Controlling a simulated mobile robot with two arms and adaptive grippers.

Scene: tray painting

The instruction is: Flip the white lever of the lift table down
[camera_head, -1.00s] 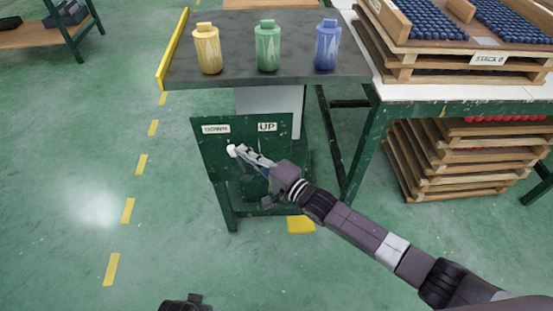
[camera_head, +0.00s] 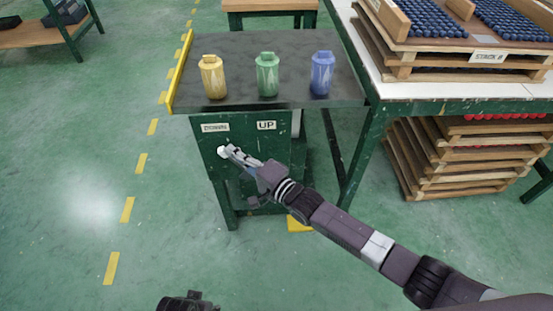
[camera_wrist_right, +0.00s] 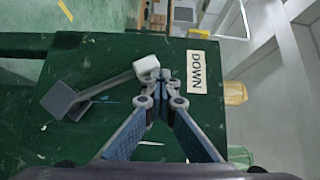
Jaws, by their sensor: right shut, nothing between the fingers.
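The lift table has a dark top (camera_head: 345,85) and a green panel (camera_head: 207,172) with a DOWN label (camera_head: 215,127) at left and an UP label (camera_head: 266,125) at right. The white lever's knob (camera_head: 222,152) is below the DOWN label. In the right wrist view the knob (camera_wrist_right: 146,67) caps a grey shaft that runs to a pivot plate. My right gripper (camera_head: 229,151) is shut and empty, its fingertips (camera_wrist_right: 165,76) right beside the knob; I cannot tell whether they touch it.
Yellow (camera_head: 213,78), green (camera_head: 267,76) and blue (camera_head: 321,74) bottles stand on the lift table top. At right, a workbench (camera_head: 440,105) holds pallets, with more stacked pallets (camera_head: 455,155) beneath.

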